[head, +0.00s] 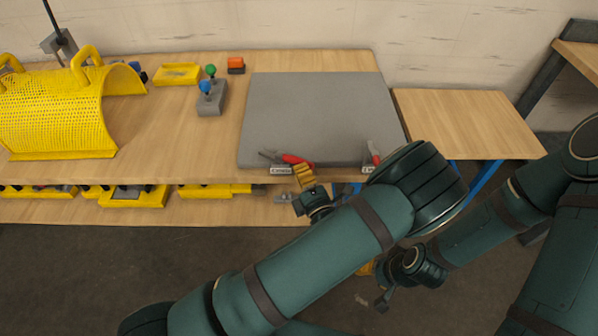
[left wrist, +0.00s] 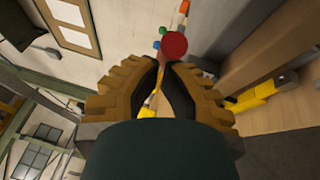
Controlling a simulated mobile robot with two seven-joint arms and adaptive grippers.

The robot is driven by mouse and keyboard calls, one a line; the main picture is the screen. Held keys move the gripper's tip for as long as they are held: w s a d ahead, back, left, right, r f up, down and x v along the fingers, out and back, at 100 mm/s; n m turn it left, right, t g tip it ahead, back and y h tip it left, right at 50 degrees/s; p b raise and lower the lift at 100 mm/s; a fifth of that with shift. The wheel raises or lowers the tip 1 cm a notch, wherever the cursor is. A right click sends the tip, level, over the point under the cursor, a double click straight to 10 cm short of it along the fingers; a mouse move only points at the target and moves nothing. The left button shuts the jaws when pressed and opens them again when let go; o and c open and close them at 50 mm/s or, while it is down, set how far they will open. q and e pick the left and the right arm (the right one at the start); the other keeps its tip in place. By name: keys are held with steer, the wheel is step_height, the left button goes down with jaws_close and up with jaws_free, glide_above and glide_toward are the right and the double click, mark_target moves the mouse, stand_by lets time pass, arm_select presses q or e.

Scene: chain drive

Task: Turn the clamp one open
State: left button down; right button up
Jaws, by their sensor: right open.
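Two toggle clamps with red handles sit at the front edge of a grey plate (head: 310,110). The left clamp (head: 297,160) has its red handle lying low along the edge. Which one is clamp one I cannot tell. My left gripper (head: 303,174) is at the left clamp, its tan fingertips by the red handle. In the left wrist view a round red handle end (left wrist: 173,46) is just beyond the fingertips, with a narrow gap between the fingers. My right gripper (head: 367,268) is low, away from the clamps, mostly hidden.
The plate lies on a wooden bench (head: 170,120). A yellow mesh guard (head: 55,110) stands at the left. Yellow bins (head: 133,198) sit below.

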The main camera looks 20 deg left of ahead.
mark_target(310, 163)
arm_select(q)
steer(key=w+n+g+y, duration=0.1)
steer(key=g+y, duration=0.1)
steer(key=w+d+n+g+y, duration=0.1)
steer(key=n+g+y, duration=0.1)
steer(key=shift+w+p, duration=0.2)
steer(key=shift+p, duration=0.1)
steer(key=shift+w+d+n, duration=0.15)
steer(key=shift+w+n, duration=0.15)
steer(key=shift+w, duration=0.3)
